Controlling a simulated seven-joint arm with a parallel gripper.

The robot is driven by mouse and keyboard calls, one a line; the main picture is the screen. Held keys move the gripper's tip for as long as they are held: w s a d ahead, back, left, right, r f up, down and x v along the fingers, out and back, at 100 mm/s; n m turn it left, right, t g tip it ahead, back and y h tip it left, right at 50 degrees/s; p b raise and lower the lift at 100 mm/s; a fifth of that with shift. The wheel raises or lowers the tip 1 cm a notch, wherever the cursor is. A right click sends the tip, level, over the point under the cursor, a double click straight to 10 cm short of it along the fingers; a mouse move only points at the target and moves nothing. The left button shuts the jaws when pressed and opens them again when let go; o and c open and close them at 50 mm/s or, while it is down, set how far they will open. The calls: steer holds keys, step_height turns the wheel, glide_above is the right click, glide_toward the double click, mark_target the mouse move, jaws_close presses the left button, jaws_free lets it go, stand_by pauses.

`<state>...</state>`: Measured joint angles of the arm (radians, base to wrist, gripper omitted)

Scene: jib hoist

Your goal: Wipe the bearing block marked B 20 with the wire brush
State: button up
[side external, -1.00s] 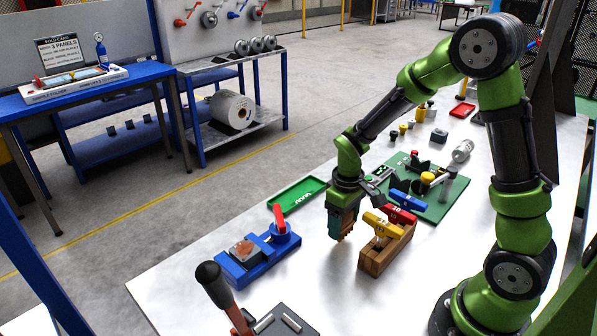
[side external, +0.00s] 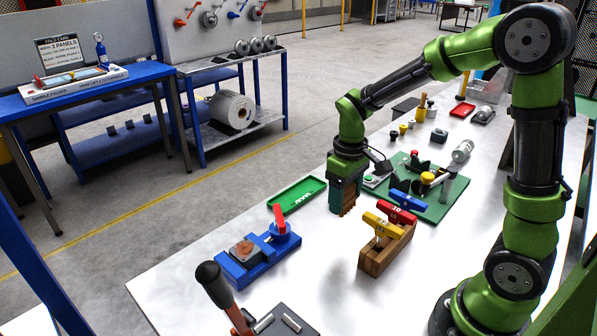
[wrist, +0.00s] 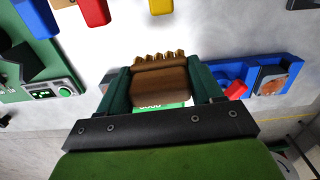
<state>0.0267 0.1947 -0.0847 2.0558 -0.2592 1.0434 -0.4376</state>
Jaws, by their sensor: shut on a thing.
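My gripper (side external: 345,195) is shut on the wire brush (wrist: 160,82), a brown wooden block with tan bristle tufts along one edge. The brush is held above the white table, between the green tray and the wooden block of T-handles. A grey block with a rusty top face (side external: 243,248) sits in a blue vise (side external: 260,258) with a red lever, left of and nearer the camera than my gripper. In the wrist view this rusty block (wrist: 272,80) is at the right. I cannot read a B 20 mark on it. The brush is clear of it.
A wooden block (side external: 386,250) with yellow, red and blue T-handles stands close to the right. A green tray (side external: 297,193) lies to the left. A green board (side external: 440,205) with fittings is behind right. A black-handled lever tool (side external: 225,290) stands in front.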

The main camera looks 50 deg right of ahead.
steer(key=w+a+r, duration=0.2)
steer(key=w+a, duration=0.5)
steer(key=a, duration=0.1)
glide_toward(252, 243)
steer(key=shift+d+f, duration=0.25)
steer(key=shift+f, duration=0.9)
steer(key=shift+d+f, duration=0.25)
steer(key=shift+f, duration=0.85)
steer(key=shift+a+f, duration=0.4)
steer(key=shift+f, duration=0.4)
steer(key=shift+c, duration=0.4)
steer(key=shift+a, duration=3)
steer(key=d, duration=0.5)
steer(key=shift+d, duration=0.4)
steer(key=shift+s+d, duration=0.15)
steer(key=shift+d, duration=0.4)
steer(key=shift+s+a, duration=0.25)
steer(key=shift+a, duration=3.05)
steer(key=shift+d, duration=3.35)
step_height(252, 243, up, 8)
steer(key=shift+a+r, duration=0.15)
